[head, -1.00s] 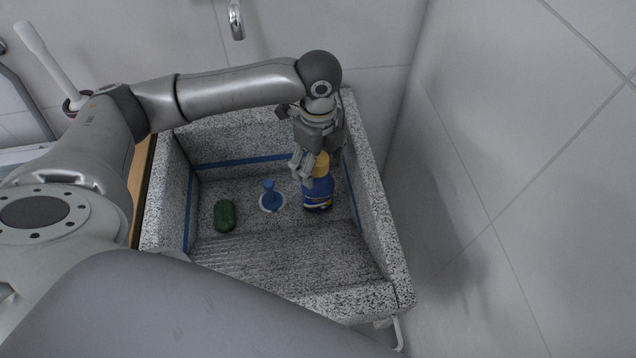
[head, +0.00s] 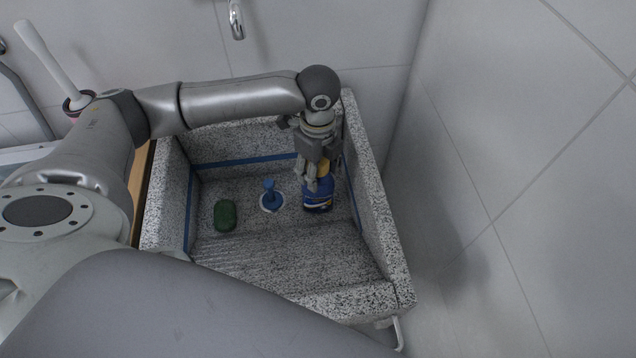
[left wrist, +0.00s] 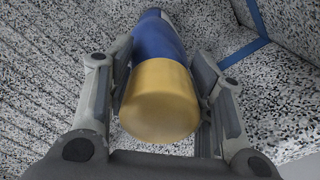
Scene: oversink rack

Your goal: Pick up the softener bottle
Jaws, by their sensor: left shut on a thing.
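The softener bottle (head: 318,196) is blue with a yellow cap and stands in the speckled stone sink, near its right wall. My left gripper (head: 318,180) comes down on it from above and is shut on its upper part, with fingers covering much of the cap in the head view. In the left wrist view the yellow cap (left wrist: 160,100) and blue body (left wrist: 157,40) lie between the two fingers (left wrist: 160,85). I cannot tell whether the bottle's base touches the sink floor. My right gripper is not in view.
The sink (head: 400,280) has high walls around the bottle. A tap (head: 236,20) hangs above the back. The ribbed front floor is clear.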

